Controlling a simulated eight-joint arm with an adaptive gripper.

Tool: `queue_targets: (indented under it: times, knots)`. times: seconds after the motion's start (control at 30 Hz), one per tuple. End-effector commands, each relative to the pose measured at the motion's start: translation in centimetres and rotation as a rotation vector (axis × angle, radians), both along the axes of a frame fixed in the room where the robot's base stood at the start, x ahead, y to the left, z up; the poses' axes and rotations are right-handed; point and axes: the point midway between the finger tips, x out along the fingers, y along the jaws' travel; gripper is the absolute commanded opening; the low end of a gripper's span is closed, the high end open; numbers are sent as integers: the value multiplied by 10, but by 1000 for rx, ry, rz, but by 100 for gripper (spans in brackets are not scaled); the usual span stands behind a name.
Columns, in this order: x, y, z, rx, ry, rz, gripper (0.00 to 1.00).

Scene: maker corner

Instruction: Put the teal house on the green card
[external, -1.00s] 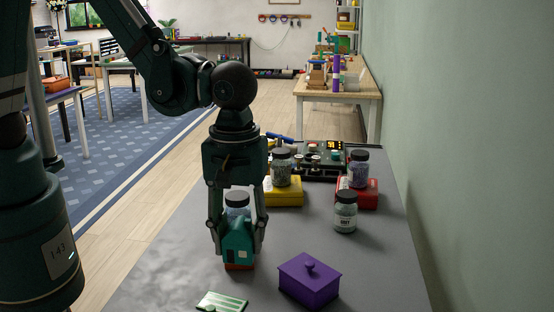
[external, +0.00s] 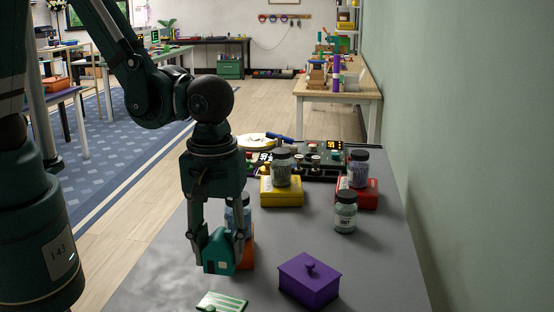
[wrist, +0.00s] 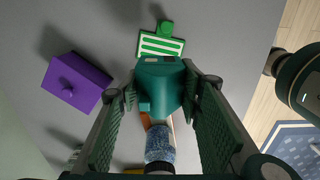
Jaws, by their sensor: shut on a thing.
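My gripper (external: 219,262) is shut on the teal house (external: 217,248), with one finger on each side of it. In the wrist view the house (wrist: 160,86) sits between the finger pads, and it seems to be held above the table. The green card (external: 222,303), with pale stripes, lies flat near the table's front edge, partly cut off in the external view. In the wrist view the card (wrist: 161,46) shows just beyond the house, whose far edge comes close to the card's near edge.
A purple lidded box (external: 309,281) stands right of the card. An orange box (external: 248,248) with a blue jar (external: 237,213) is just behind my gripper. A yellow box (external: 281,192), a red box (external: 357,194) and a pale-green jar (external: 345,212) stand farther back.

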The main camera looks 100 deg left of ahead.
Motion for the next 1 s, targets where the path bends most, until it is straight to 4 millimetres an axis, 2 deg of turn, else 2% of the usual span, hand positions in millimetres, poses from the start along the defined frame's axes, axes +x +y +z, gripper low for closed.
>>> queue_targets:
  times: [0.1, 0.3, 0.77, 1.0]
  knots:
    - [0, 0, -16, 0, 0, 0, 24]
    - [0, 0, -35, 0, 0, 0, 24]
    - [0, 0, -40, 0, 0, 0, 24]
    - [0, 0, -55, 0, 0, 0, 24]
